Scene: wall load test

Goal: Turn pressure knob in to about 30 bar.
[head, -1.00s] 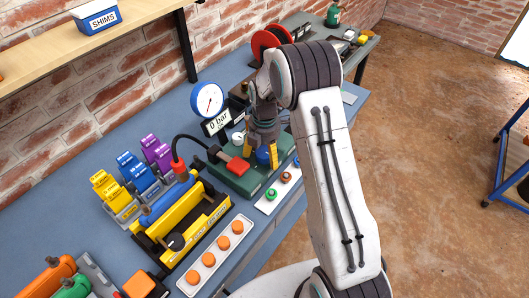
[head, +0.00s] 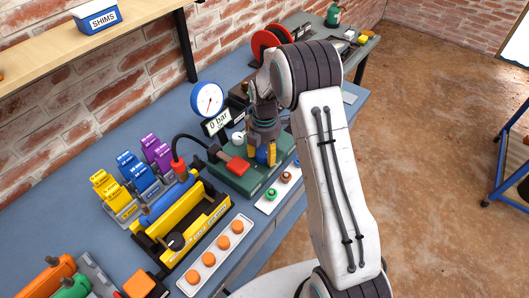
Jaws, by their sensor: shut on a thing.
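The blue pressure knob (head: 263,154) sits on top of the dark green pump box (head: 238,184) on the bench. My gripper (head: 261,156) points down over it, its yellow fingertips shut on the knob from both sides. The arm hides part of the box's far side. A round white gauge with a blue rim (head: 207,99) stands behind the box, and a display (head: 217,122) below it reads 0 bar.
A yellow load frame (head: 180,228) with a blue cylinder stands left of the box, joined by a black hose. A strip with green and red buttons (head: 279,187) lies in front. Coloured blocks (head: 135,175) and a tray with orange knobs (head: 216,256) are nearby.

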